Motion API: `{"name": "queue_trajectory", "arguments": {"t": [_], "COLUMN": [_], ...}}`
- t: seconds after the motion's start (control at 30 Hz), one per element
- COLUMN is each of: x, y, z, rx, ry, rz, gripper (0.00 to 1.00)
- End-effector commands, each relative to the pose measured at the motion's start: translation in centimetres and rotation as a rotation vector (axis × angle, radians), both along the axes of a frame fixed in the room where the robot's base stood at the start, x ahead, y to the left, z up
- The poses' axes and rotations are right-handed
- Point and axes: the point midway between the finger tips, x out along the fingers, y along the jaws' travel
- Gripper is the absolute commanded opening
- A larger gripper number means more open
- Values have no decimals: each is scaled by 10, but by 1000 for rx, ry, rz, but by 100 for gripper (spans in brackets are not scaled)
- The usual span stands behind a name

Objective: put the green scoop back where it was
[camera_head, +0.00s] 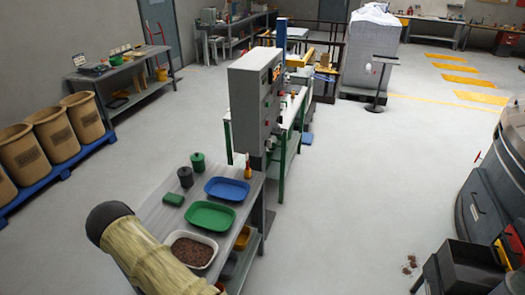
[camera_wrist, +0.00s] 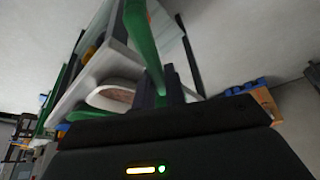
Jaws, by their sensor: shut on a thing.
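In the wrist view my gripper (camera_wrist: 168,96) is shut on the green scoop (camera_wrist: 146,48). The scoop sticks out beyond the dark fingers, and part of it is hidden by them. The head view does not show the gripper or the scoop; only my sleeved arm shows there, at the lower left beside the grey table (camera_head: 157,215). A white tray of brown pellets (camera_head: 193,234) stands at the table's near end. It also shows in the wrist view (camera_wrist: 112,84), left of the fingers.
A green tray (camera_head: 211,215) and a blue tray (camera_head: 227,188) stand behind the white one. A dark canister (camera_head: 186,177), a green canister (camera_head: 198,162) and a small green box (camera_head: 173,199) are on the left. A tall grey cabinet (camera_head: 248,105) stands behind.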

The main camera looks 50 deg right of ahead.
Motion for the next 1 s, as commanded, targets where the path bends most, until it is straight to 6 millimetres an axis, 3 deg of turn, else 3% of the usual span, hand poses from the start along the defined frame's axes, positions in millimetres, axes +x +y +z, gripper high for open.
{"name": "queue_trajectory", "arguments": {"t": [0.03, 0.07, 0.2, 0.6, 0.77, 1.0], "x": [1, 1, 2, 0, 1, 0], "y": [21, 31, 53, 74, 76, 76], "z": [-24, -35, -71, -163, -181, -180], "rx": [1, 1, -1, -1, -1, 0], "ry": [3, 3, 1, 2, 1, 1], "rz": [48, 69, 123, 170, 172, 173], "gripper": [0, 0, 0, 0, 0, 0]}}
